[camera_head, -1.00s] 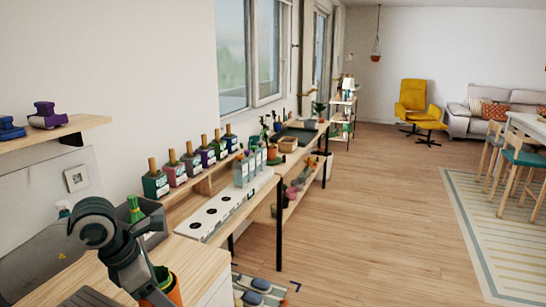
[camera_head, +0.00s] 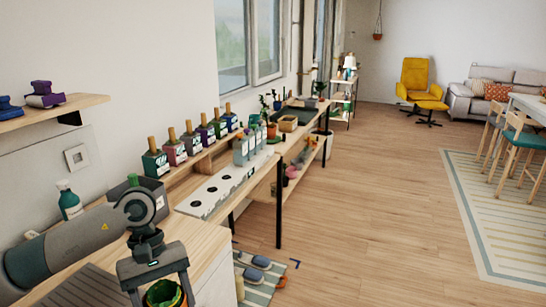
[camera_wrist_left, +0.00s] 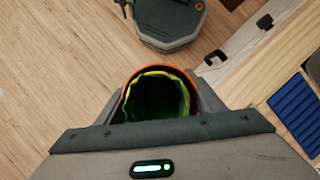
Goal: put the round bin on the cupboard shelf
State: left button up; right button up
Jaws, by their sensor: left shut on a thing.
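The round bin (camera_head: 163,293) is orange outside with a green liner inside. It shows at the bottom of the head view, cut off by the lower edge. In the left wrist view its orange rim and dark inside (camera_wrist_left: 158,96) face the camera. My left gripper (camera_head: 158,282) is shut on the bin, with its fingers on either side, and holds it beside the wood-topped counter. The bin's underside is hidden. My right gripper is not in view. I cannot make out the cupboard shelf with certainty.
The wood-topped counter (camera_head: 208,240) with a white side stands close by. A wall shelf (camera_head: 60,110) holds purple and blue items. A striped mat (camera_head: 262,278) with slippers lies on the floor. Open wooden floor (camera_head: 370,230) lies to the right.

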pick_arm(q)
jog(key=s+m, duration=0.1)
jog(key=m, duration=0.1)
jog(key=m+y, duration=0.1)
jog(key=m, duration=0.1)
jog(key=s+m+y, duration=0.1)
jog(key=shift+s+d+f+m+g, duration=0.2)
jog(key=shift+s+f+m+g, duration=0.1)
jog(key=shift+f+m, duration=0.1)
jog(key=shift+s+m, duration=0.25)
jog(key=shift+m, duration=0.15)
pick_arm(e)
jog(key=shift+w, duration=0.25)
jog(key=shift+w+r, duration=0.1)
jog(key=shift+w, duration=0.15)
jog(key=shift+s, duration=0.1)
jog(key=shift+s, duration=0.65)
pick_arm(q)
jog(key=shift+w, duration=0.1)
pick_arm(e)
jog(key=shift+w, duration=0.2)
